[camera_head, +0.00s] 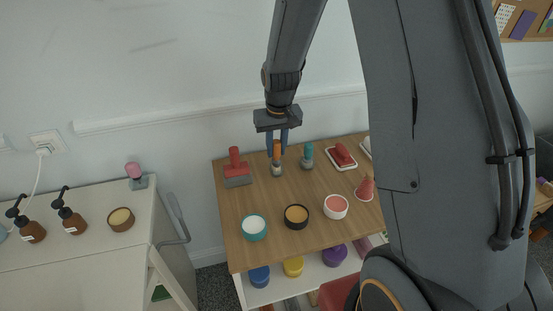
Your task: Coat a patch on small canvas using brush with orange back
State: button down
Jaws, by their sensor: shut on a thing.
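The brush with the orange back (277,148) stands upright on the wooden table, its grey lower end (277,171) at the tabletop. My gripper (277,146) points down with its blue fingers around the orange part and is shut on it. I cannot tell whether the brush is lifted off the table. I cannot surely make out the small canvas; a pale flat thing (365,147) at the table's right back is partly hidden by my arm.
On the table (234,204) are a red scraper-like tool (236,168), a teal-topped tool (308,158), a white tray (350,165) with a red block, a red cone (365,189), and teal (254,235), dark (296,224) and white (335,213) pots. A white cabinet (100,262) stands left.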

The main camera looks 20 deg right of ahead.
jog(key=shift+r+p, duration=1.8)
jog(key=shift+r, duration=0.95)
